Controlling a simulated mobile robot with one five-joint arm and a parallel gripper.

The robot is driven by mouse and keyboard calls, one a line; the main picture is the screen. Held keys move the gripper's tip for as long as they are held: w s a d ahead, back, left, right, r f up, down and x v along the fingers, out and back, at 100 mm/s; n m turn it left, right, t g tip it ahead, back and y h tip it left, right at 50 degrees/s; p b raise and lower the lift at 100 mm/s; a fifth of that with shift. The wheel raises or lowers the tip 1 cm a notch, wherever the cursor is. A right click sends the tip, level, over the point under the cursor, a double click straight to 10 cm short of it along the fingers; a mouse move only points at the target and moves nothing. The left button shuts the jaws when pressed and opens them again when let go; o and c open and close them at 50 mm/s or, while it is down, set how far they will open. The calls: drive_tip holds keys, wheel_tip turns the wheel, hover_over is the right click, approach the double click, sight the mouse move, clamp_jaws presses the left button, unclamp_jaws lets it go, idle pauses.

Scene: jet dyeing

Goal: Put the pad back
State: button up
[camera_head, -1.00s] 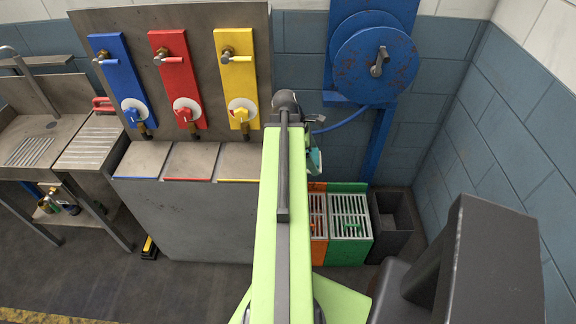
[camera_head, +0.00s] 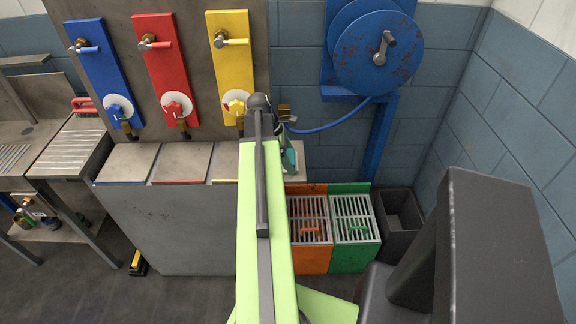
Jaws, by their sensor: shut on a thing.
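My gripper (camera_head: 279,124) is dark and partly hidden behind my own light-green arm, in front of the wall right of the yellow panel. It is shut on a small teal-green thing (camera_head: 290,157), which seems to be the pad. Only part of it shows, beside the arm's right edge, above the orange bin. Its full shape and the fingertips are hidden. A steel cabinet (camera_head: 172,225) with three sloped tops edged blue, red and yellow stands at left of the arm. The yellow-edged top (camera_head: 225,160) is partly covered by the arm.
Blue (camera_head: 98,60), red (camera_head: 158,60) and yellow (camera_head: 228,75) valve panels hang above the cabinet. Orange (camera_head: 309,258) and green (camera_head: 353,258) grated bins and a dark bin (camera_head: 398,242) stand right. A blue hose reel (camera_head: 370,65) is above. A steel bench (camera_head: 70,155) is left.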

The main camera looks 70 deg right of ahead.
drive_tip(key=shift+s+r, duration=0.1)
drive_tip(key=shift+d+f, duration=0.1)
drive_tip(key=shift+f, duration=0.2)
drive_tip(key=o, duration=1.2)
drive_tip(key=shift+s+r, duration=0.1)
drive_tip(key=shift+r+p, duration=0.55)
drive_tip(key=shift+p, duration=0.1)
drive_tip(key=p+v, duration=1)
drive_tip(key=v, duration=0.1)
drive_tip(key=shift+w+r, duration=0.1)
drive_tip(key=shift+w, duration=0.15)
